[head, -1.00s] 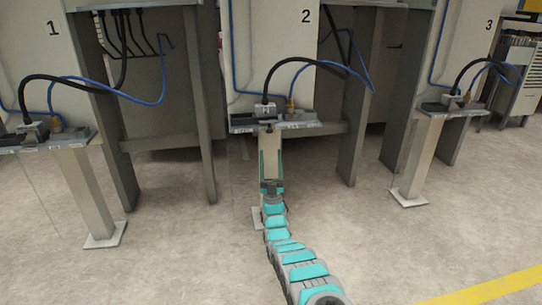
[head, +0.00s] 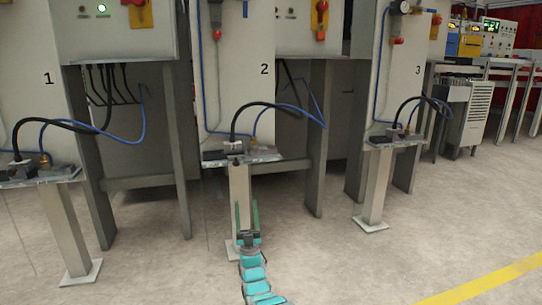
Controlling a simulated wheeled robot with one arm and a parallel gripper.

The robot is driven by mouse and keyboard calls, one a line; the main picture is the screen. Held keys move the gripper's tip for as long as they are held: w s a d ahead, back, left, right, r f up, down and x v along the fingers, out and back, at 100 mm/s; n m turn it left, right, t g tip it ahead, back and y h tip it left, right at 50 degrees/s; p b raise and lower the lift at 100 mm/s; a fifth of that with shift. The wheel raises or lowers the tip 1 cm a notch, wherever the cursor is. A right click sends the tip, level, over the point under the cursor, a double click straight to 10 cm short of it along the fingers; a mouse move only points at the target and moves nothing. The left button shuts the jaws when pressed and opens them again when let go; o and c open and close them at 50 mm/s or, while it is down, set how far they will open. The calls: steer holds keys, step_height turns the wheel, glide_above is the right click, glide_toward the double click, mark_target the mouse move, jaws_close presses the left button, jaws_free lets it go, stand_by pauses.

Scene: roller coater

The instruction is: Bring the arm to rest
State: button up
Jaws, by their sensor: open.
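My gripper (head: 246,206) is in the lower middle of the head view, at the end of my teal and grey segmented arm. Its two long greenish fingers point away from me and stand apart, with nothing seen between them. It shows in front of the grey post (head: 240,187) of station 2, below that station's shelf (head: 262,155) in the picture. Whether a finger touches the post cannot be told. The shelf carries a grey connector with a black cable (head: 237,147) and a brass fitting with a blue hose (head: 253,142).
Station 1's post (head: 66,230) stands at left and station 3's post (head: 376,187) at right, each with a shelf, cable and hose. Cabinets line the back. Open floor (head: 350,265) lies at front right, with a yellow line (head: 480,283).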

steer(key=w+d+r+m+g+h, duration=0.1)
steer(key=w+d+r+g+h, duration=0.2)
steer(key=w+r+g, duration=0.3)
steer(key=w+d+r+m+g+h, duration=0.1)
steer(key=w+d+r+g+h, duration=0.15)
steer(key=w+r+g, duration=0.4)
steer(key=s+d+f+m+g+h, duration=0.1)
steer(key=s+d+f+g, duration=0.25)
steer(key=s, duration=0.45)
steer(key=s+d+f+g+h, duration=0.1)
steer(key=s+d+f+g, duration=0.2)
steer(key=s, duration=0.5)
steer(key=s+d+f+m+g+h, duration=0.1)
steer(key=s+d+f+g, duration=0.15)
steer(key=s+d, duration=0.4)
steer(key=s+d+f+g, duration=0.2)
steer(key=s+g, duration=0.2)
steer(key=s, duration=1.3)
steer(key=s+d+f+m+g, duration=0.15)
steer(key=s+g, duration=0.25)
steer(key=s, duration=1.3)
steer(key=s+d+f+g, duration=0.15)
steer(key=s+g, duration=0.25)
steer(key=s, duration=1.2)
step_height(320, 180, up, 13)
steer(key=s+p, duration=0.1)
steer(key=p, duration=1.2)
steer(key=shift+a+r+p, duration=0.15)
steer(key=shift+r+p, duration=0.05)
steer(key=shift+p, duration=0.2)
